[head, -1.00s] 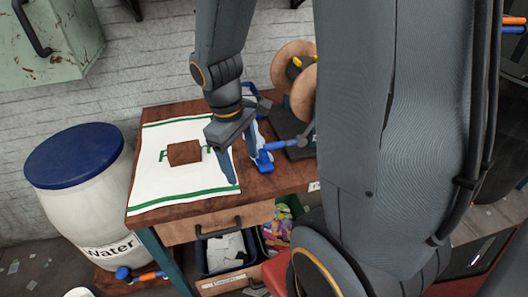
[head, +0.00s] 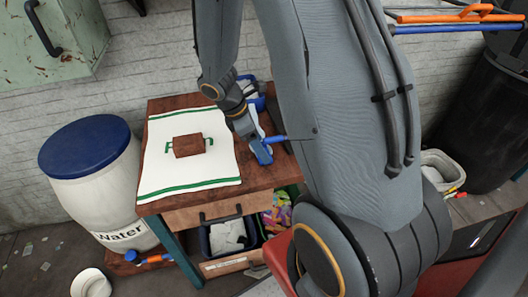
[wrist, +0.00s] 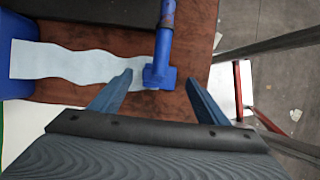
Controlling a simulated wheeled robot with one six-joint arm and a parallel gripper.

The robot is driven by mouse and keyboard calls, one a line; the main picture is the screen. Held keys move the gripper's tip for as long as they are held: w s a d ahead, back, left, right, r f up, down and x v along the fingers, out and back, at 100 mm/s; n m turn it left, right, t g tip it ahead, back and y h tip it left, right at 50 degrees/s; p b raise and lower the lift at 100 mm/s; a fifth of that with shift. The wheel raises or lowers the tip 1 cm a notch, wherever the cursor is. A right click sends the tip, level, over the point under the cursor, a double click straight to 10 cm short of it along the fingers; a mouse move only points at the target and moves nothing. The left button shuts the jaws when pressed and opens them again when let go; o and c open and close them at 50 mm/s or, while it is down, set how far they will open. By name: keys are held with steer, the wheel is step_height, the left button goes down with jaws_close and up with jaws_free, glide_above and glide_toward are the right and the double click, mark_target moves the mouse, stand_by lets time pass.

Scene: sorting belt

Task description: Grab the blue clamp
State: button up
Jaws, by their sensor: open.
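The blue clamp (head: 262,152) lies on the right part of the wooden tabletop (head: 258,179). In the wrist view the blue clamp (wrist: 166,42) shows its bar pointing away and its wide end near my fingertips. My gripper (wrist: 157,78) is open and empty, with one finger on each side of the clamp's wide end in that picture. Whether the fingers touch it I cannot tell. In the head view my gripper (head: 247,132) is at the clamp, and my arm hides part of the table's right side.
A white cloth with green stripes (head: 215,168) and a brown block (head: 188,145) lie left of the clamp. A blue bin (wrist: 18,55) with a pale strip (wrist: 75,64) is beside it. A water barrel (head: 95,185) stands left of the table.

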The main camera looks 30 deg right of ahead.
steer(key=shift+x, duration=1.45)
steer(key=shift+a, duration=0.15)
steer(key=c, duration=1.1)
steer(key=shift+p, duration=0.3)
